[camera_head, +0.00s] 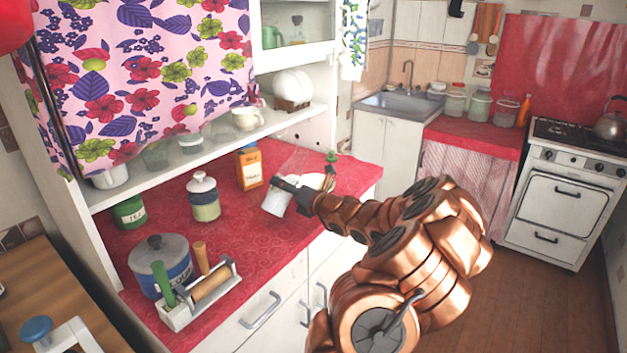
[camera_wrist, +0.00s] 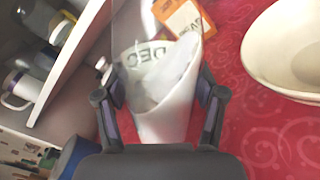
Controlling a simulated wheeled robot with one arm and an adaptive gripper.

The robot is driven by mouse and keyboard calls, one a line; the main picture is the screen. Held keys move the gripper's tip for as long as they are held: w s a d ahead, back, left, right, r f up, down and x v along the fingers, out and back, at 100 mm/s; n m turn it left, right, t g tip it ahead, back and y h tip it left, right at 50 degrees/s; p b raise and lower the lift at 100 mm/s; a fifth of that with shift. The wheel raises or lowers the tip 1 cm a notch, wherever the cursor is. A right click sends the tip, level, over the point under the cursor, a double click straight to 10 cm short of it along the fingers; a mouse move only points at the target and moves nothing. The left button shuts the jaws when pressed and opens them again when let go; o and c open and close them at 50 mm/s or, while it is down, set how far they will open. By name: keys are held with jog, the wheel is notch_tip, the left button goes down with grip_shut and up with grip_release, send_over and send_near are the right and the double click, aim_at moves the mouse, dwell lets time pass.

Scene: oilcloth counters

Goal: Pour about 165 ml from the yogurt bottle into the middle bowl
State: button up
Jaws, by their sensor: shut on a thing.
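My gripper (camera_wrist: 160,108) is shut on a white vessel (camera_wrist: 168,112), which I take for the yogurt bottle. Its wide mouth and pale inside show in the wrist view, with partly readable dark letters near the rim. In the head view the vessel (camera_head: 275,203) is held tilted over the red counter near its front edge, at my gripper (camera_head: 290,190). A cream bowl (camera_wrist: 262,62) is at the right in the wrist view, apart from the vessel and cut off by the frame. In the head view a pale bowl (camera_head: 313,181) is partly hidden behind my gripper. I cannot tell which bowl is the middle one.
An orange box (camera_head: 249,170) and a lidded jar (camera_head: 204,198) stand left of my gripper on the red counter (camera_head: 165,203). A large pot (camera_head: 160,265), a rolling-pin holder (camera_head: 200,297) and a green tin (camera_head: 129,212) are farther left. A shelf (camera_head: 215,138) overhangs the back.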

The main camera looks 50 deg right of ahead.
aim_at(280, 196)
jog(key=a+m, duration=0.1)
jog(key=m, duration=0.1)
jog(key=f+m+p, duration=0.1)
jog(key=shift+a+f+m+p, duration=0.15)
jog(key=shift+a+m+p, duration=0.15)
jog(key=shift+a+m, duration=0.1)
jog(key=shift+a+f+m+p, duration=0.15)
jog(key=shift+f+m+p, duration=0.4)
jog(key=shift+m, duration=0.45)
jog(key=shift+r+p, duration=0.75)
jog(key=shift+p, duration=0.4)
jog(key=shift+d+m+p, duration=0.4)
jog(key=shift+p, duration=0.6)
jog(key=r+p, duration=0.1)
jog(key=p, duration=0.2)
jog(key=shift+d+m, duration=0.3)
jog(key=shift+m, duration=0.1)
jog(key=shift+m+p, duration=0.3)
jog(key=shift+p, duration=0.55)
jog(key=shift+a, duration=0.25)
jog(key=shift+m+p, duration=0.5)
jog(key=shift+m, duration=0.1)
jog(key=shift+r, duration=0.25)
